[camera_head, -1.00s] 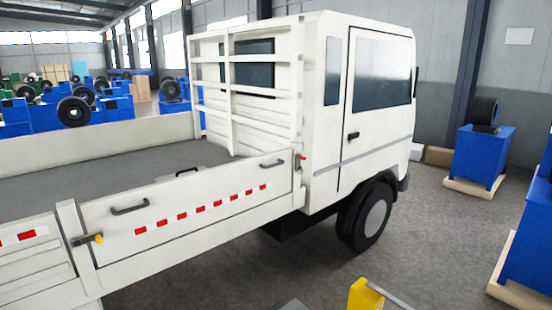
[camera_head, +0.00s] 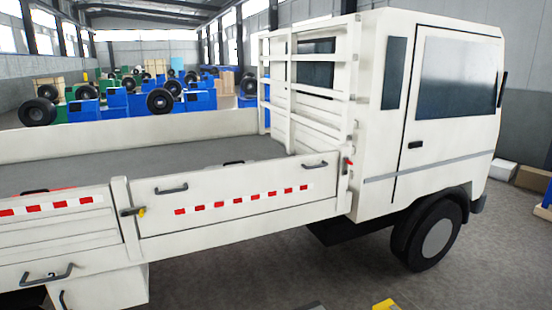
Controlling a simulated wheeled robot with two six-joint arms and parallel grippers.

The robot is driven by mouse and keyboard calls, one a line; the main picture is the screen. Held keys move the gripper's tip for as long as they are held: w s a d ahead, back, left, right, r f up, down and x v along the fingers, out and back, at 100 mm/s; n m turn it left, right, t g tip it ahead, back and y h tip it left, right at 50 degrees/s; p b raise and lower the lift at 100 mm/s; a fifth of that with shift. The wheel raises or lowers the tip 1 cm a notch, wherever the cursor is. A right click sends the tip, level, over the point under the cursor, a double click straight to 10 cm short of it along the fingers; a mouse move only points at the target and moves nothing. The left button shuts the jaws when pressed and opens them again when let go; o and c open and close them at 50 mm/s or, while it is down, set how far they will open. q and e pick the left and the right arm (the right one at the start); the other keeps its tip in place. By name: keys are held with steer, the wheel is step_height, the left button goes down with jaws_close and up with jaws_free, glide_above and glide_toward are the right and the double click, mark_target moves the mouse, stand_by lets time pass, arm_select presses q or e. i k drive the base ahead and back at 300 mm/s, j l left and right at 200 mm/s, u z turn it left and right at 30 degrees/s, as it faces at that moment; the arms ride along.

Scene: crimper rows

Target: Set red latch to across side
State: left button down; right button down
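The red latch (camera_head: 348,162) is a small red-tipped handle on the white post at the cab end of the truck's side panel (camera_head: 240,212). It is small in the picture, and I cannot tell which way its handle is set. A second latch with a yellow handle (camera_head: 139,211) sits on the post at the other end of that panel. Neither of my grippers shows in this view.
The white truck (camera_head: 445,100) fills the middle and right. Its front wheel (camera_head: 437,236) stands on the grey floor (camera_head: 240,280). A yellow object (camera_head: 385,305) shows at the bottom edge. Blue machines (camera_head: 130,103) with black wheels stand beyond the truck bed.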

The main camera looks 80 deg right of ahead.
mark_target(347, 161)
steer(key=k+l+u, duration=0.3)
steer(key=k+u, duration=0.2)
steer(key=k, duration=0.25)
steer(key=k+u, duration=0.45)
steer(key=k, duration=0.3)
steer(key=k+u, duration=0.25)
steer(key=k, duration=0.15)
steer(key=k+j+u, duration=0.15)
steer(key=k+u, duration=0.15)
steer(key=k+j+u, duration=0.25)
steer(key=k, duration=0.6)
steer(key=z, duration=0.45)
steer(key=l+z, duration=0.2)
steer(key=z, duration=0.3)
steer(key=k+l+z, duration=0.1)
steer(key=z, duration=0.35)
steer(key=l+z, duration=0.1)
steer(key=z, duration=0.35)
steer(key=l+z, duration=0.1)
steer(key=z, duration=0.4)
steer(key=l+z, duration=0.1)
steer(key=z, duration=0.35)
steer(key=i+z, duration=0.1)
steer(key=z, duration=0.35)
